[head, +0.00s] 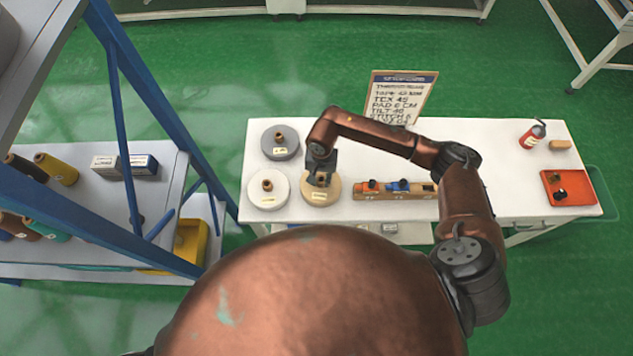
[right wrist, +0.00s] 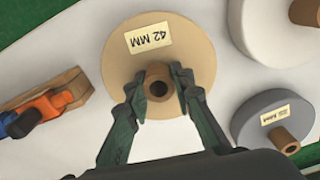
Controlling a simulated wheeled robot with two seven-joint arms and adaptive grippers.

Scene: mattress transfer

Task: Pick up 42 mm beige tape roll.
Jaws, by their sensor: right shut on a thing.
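The beige tape roll (head: 329,192) lies flat on the white table, between the white roll and the wooden rack in the head view. In the right wrist view the beige roll (right wrist: 190,55) fills the upper middle, with a label reading 42 MM and a brown core (right wrist: 158,80) standing up at its centre. My right gripper (head: 319,178) is over the roll, its fingers shut on the core from both sides; the fingertips also show in the right wrist view (right wrist: 157,84). The roll appears to rest on the table. My left gripper is not in view.
A white roll (head: 268,202) and a grey roll (head: 290,142) lie beside the beige one. A wooden rack (head: 400,194) with coloured pieces stands to its right. A sign (head: 400,95) stands behind. A red tray (head: 568,188) sits at the table's right end. A blue-framed shelf (head: 150,105) is at left.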

